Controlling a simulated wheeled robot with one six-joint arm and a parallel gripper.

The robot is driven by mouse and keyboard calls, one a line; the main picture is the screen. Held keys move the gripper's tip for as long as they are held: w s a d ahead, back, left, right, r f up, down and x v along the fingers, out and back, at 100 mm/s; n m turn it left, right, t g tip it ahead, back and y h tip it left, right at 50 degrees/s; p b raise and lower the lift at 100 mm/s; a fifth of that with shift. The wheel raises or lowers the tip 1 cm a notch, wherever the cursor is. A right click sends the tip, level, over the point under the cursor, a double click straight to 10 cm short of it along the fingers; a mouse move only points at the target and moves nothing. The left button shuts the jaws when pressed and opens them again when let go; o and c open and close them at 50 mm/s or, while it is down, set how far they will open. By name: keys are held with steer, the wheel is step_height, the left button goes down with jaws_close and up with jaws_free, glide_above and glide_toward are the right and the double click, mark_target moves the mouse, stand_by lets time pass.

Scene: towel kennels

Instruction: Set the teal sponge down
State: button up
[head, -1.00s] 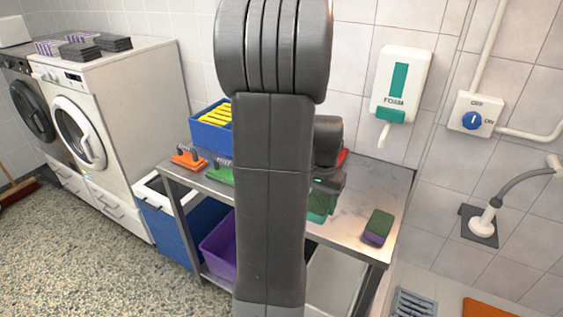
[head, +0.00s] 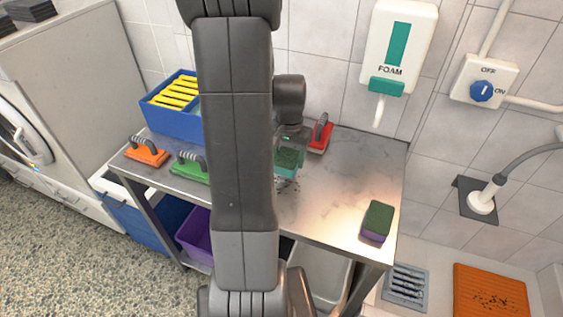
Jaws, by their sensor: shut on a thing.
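The teal sponge (head: 286,169) has a dark green top and a teal lower part. It is over the steel table (head: 335,190), near its middle, partly hidden behind my arm. My gripper (head: 287,148) is shut on it from above. I cannot tell whether the sponge's underside touches the table. Dark specks lie on the steel just beside it.
A green-and-purple sponge (head: 377,221) lies at the table's right end. A red brush (head: 320,134) stands behind my gripper. An orange brush (head: 146,151), a green brush (head: 189,167) and a blue bin (head: 172,123) are on the left. Bare steel lies right of the gripper.

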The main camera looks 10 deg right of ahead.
steer(key=shift+f, duration=2.65)
steer(key=shift+f, duration=0.1)
steer(key=o, duration=0.5)
steer(key=shift+f, duration=0.1)
steer(key=o, duration=0.4)
steer(key=shift+o, duration=0.2)
